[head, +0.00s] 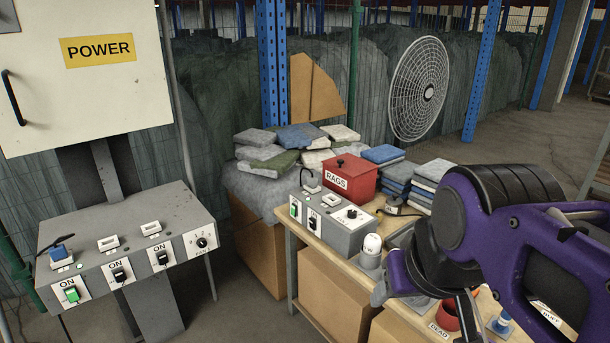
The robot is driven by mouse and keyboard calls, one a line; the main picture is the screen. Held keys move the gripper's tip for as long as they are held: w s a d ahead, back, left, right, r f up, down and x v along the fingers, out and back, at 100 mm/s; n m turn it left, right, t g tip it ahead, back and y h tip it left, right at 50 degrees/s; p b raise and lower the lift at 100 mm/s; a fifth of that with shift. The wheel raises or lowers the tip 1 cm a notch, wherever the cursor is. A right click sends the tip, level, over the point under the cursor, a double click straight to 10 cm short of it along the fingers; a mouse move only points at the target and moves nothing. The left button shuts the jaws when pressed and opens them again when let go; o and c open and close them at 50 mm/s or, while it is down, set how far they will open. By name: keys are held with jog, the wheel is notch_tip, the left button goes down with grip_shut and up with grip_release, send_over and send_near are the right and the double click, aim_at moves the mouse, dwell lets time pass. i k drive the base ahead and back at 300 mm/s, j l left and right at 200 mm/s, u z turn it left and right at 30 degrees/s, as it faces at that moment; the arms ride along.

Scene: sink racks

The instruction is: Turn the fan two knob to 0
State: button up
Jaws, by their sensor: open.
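Two black rotary knobs are in the head view. One knob (202,242) is on the right end of the sloped grey console (150,215) at left. The other knob (352,213) is on a grey control box (345,236) on the table. The labels around both are too small to read, so I cannot tell which is fan two or where either points. My gripper (425,308) is at lower right, over the table's front part, open and partly hidden by my purple arm. It is apart from both knobs.
The wooden table (505,329) holds a red RAGS box (350,178), stacks of folded cloths (435,172) and a white-topped cylinder (372,245). A POWER cabinet (85,105) stands above the console. A round fan (420,90) is behind. Floor shows between console and table.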

aim_at(352, 214)
jog(key=i+j+z, duration=0.1)
jog(key=i+j, duration=0.55)
jog(key=i, duration=0.15)
